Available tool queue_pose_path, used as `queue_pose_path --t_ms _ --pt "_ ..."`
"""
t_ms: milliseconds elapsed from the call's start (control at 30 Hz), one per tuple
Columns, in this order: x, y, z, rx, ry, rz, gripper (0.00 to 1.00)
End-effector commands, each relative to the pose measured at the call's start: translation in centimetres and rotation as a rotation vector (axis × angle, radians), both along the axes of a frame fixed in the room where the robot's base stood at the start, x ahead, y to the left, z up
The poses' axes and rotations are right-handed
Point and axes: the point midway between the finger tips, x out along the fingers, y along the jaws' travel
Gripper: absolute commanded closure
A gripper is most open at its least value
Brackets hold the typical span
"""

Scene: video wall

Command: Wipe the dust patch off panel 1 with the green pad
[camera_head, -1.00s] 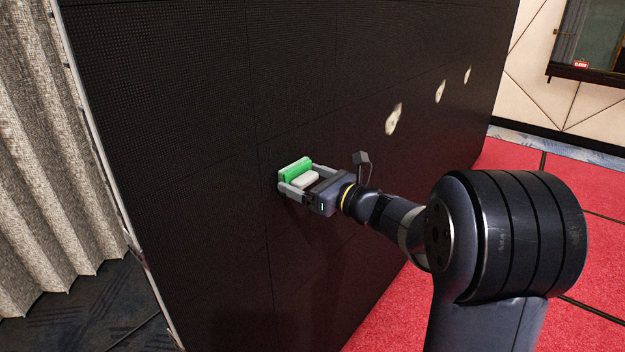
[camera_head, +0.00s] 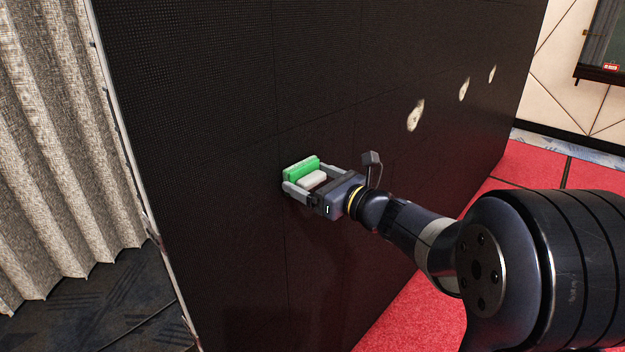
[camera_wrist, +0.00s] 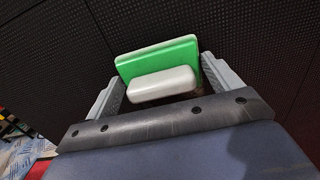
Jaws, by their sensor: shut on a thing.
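The green pad (camera_head: 302,167) has a pale grip block (camera_head: 312,180) on its back. My gripper (camera_head: 303,179) is shut on that block, and the green face is turned to the black video wall (camera_head: 200,130). The pad is at or very close to the wall; I cannot tell whether it touches. In the wrist view the green pad (camera_wrist: 160,58) and the pale block (camera_wrist: 162,85) sit between the two fingers. Several pale dust patches show on the wall to the right, the nearest one (camera_head: 415,115) well apart from the pad. No patch shows around the pad.
A grey curtain (camera_head: 60,140) hangs left of the wall's edge. Red carpet (camera_head: 405,315) lies along the wall at the right, and dark carpet (camera_head: 120,300) at the left. A framed dark window (camera_head: 605,50) is at the far right. The space before the wall is open.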

Motion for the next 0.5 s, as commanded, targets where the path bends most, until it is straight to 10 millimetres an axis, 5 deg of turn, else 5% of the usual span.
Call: queue_pose_path --t_ms 500 --pt "-3.4 -3.6 0.0 0.0 0.0 -0.003 0.32"
